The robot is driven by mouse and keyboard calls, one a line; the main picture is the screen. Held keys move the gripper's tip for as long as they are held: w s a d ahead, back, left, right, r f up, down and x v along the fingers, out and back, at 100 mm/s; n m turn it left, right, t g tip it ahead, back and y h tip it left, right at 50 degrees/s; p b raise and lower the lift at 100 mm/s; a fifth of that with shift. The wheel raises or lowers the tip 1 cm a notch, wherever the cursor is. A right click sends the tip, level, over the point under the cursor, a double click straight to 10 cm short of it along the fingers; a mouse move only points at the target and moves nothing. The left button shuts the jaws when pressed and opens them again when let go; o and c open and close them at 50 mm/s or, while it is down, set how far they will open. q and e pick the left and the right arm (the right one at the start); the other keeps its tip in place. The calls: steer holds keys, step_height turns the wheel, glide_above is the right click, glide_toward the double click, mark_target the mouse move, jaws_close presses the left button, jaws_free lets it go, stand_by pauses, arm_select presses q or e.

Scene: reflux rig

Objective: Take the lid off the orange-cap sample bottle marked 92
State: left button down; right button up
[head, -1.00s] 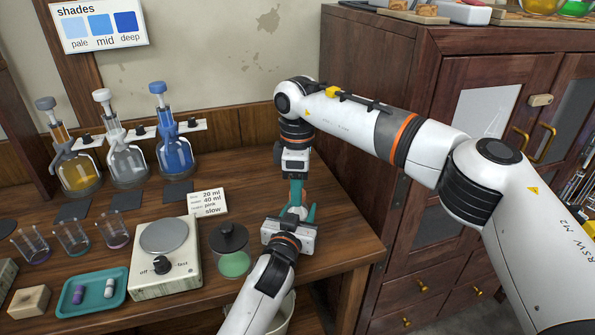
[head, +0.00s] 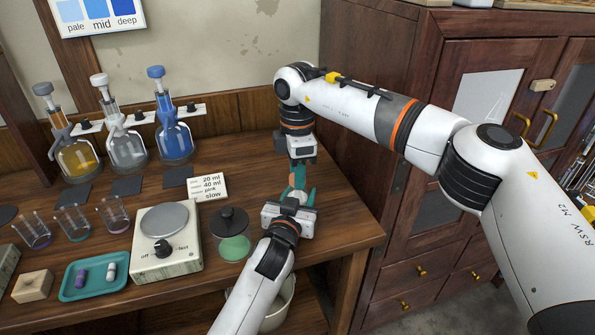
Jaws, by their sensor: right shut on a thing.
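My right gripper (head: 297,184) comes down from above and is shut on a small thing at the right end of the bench. An orange-brown patch shows by its teal fingers; this may be the orange cap. My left gripper (head: 298,198) reaches in from the front, just below it, its teal fingers on either side of a small pale thing (head: 298,198) that may be the sample bottle. The fingers hide most of it, and no number 92 can be read. I cannot tell whether the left fingers touch it, or whether lid and bottle are apart.
A stirrer plate (head: 160,249), a dark-lidded jar with green contents (head: 235,247) and a teal tray (head: 68,292) stand left of my grippers. Three dispenser bottles (head: 125,148) stand at the back. A wooden cabinet (head: 455,150) stands on the right.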

steer(key=n, duration=2.1)
steer(key=shift+r, duration=0.1)
steer(key=n, duration=2.9)
steer(key=shift+n, duration=0.3)
